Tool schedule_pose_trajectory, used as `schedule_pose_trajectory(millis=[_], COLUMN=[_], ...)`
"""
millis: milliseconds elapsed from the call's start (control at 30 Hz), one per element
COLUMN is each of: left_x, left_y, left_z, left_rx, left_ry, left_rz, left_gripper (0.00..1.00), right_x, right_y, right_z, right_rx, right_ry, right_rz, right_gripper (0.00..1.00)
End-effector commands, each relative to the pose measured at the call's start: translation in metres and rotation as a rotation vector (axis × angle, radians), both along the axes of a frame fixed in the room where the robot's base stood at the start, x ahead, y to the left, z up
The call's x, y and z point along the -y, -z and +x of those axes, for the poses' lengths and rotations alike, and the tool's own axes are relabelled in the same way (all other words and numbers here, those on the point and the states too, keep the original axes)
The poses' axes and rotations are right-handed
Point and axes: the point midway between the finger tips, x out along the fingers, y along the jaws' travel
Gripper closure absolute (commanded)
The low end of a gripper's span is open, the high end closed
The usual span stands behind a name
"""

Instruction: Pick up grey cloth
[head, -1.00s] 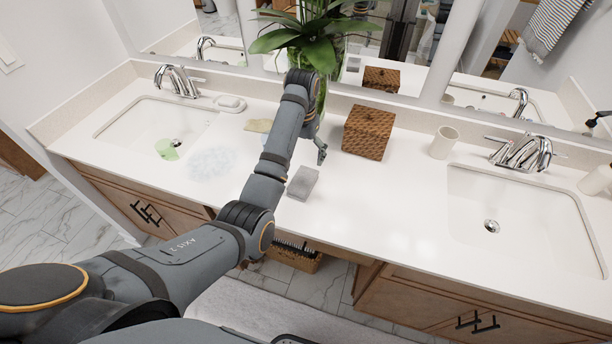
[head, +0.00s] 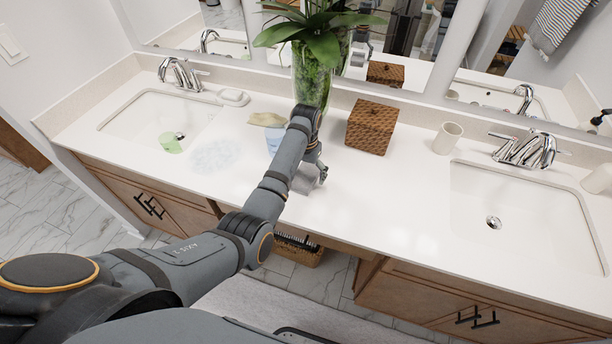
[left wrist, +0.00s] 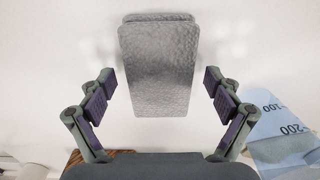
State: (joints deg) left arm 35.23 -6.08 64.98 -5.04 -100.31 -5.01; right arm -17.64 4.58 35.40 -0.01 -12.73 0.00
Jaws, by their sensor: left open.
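The grey cloth (left wrist: 158,70) is a folded, textured grey rectangle lying on the white counter. In the left wrist view it sits between the two fingers of my left gripper (left wrist: 158,98), which is open, with a gap on both sides of the cloth. In the head view the cloth (head: 303,184) is partly hidden behind my left gripper (head: 318,172), which is low over it. My right gripper is not in view.
A wicker box (head: 371,127) and a white cup (head: 447,138) stand to the right. A glass vase with a plant (head: 311,75) stands behind my arm. A blue measuring cup (left wrist: 283,135) is nearby. Sinks lie at left (head: 130,124) and right (head: 520,195). The front counter is clear.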

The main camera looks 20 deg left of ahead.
Motion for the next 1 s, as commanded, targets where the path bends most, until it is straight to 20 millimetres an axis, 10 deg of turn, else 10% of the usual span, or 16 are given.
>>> schedule_pose_trajectory(millis=[500,1000], left_x=[0.000,0.000], left_y=[0.000,-0.032], left_z=[0.000,0.001], left_rx=[0.000,0.005], left_ry=[0.000,0.001], left_rz=[0.000,-0.001], left_gripper=[0.67,0.68], right_x=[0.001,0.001], right_y=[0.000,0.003], right_z=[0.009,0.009], right_rx=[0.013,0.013], right_ry=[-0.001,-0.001], right_rz=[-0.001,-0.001], right_gripper=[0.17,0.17])
